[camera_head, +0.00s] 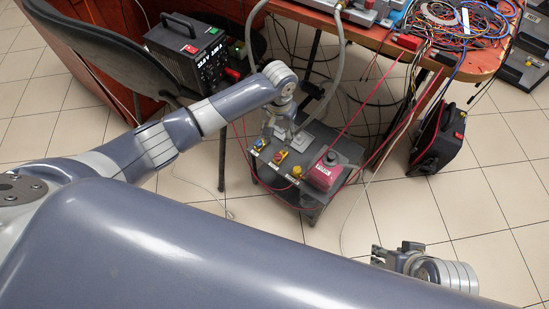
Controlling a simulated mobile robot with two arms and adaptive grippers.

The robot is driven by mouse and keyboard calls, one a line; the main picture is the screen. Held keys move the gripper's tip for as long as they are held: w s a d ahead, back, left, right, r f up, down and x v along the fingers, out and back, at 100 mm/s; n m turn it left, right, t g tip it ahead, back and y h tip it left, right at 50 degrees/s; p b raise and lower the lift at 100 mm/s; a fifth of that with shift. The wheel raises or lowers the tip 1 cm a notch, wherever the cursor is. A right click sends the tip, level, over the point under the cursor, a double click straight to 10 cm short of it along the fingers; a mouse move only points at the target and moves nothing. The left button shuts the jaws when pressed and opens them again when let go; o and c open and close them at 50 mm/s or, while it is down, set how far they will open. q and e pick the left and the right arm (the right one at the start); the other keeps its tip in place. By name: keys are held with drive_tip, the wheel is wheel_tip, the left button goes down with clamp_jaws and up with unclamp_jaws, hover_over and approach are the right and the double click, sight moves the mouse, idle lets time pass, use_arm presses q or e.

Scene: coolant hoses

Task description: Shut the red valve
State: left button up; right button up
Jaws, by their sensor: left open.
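A low dark grey cart (316,198) stands on the floor under the table's front edge. A small red valve handle (280,157) with yellow around it is on the cart's top, between a blue-and-yellow knob (260,145) and a yellow knob (297,171). My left gripper (268,131) is open and points down just behind the blue knob, up and left of the red valve. Whether it touches anything is unclear. My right gripper (377,255) is over the floor at the lower right, away from the cart; its opening is too small to judge.
A red box (325,172) sits on the cart's right side. Grey hoses (339,60) and red cables run from the cluttered table (400,40) to the cart. A black case (437,140) stands at right, a black chair (100,45) at left. Floor in front is clear.

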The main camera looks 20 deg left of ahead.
sight(278, 156)
use_arm(q)
wheel_tip(278, 156, down, 3)
drive_tip(key=shift+w+f+b, duration=0.1)
drive_tip(key=shift+f+b, duration=0.05)
drive_tip(key=shift+b, duration=0.45)
wheel_tip(278, 156, down, 2)
drive_tip(key=shift+f+b, duration=0.2)
drive_tip(key=shift+b, duration=0.25)
wheel_tip(278, 156, down, 5)
drive_tip(key=shift+r+b, duration=0.2)
drive_tip(key=shift+b, duration=0.8)
drive_tip(key=shift+f, duration=0.2)
use_arm(e)
drive_tip(key=w+a+r+t+y, duration=0.1)
drive_tip(key=w+a+r+t, duration=0.1)
drive_tip(key=w+r+t, duration=0.3)
drive_tip(key=w+a+r+t+y, duration=0.1)
drive_tip(key=w+a+r+t, duration=0.2)
drive_tip(key=w, duration=0.9)
drive_tip(key=shift+a+r+n+t+y, duration=0.2)
drive_tip(key=shift+r+n+t+y, duration=0.15)
drive_tip(key=shift+r+t, duration=1.3)
drive_tip(key=shift+r+g, duration=0.2)
drive_tip(key=shift+g, duration=0.05)
use_arm(q)
clamp_jaws()
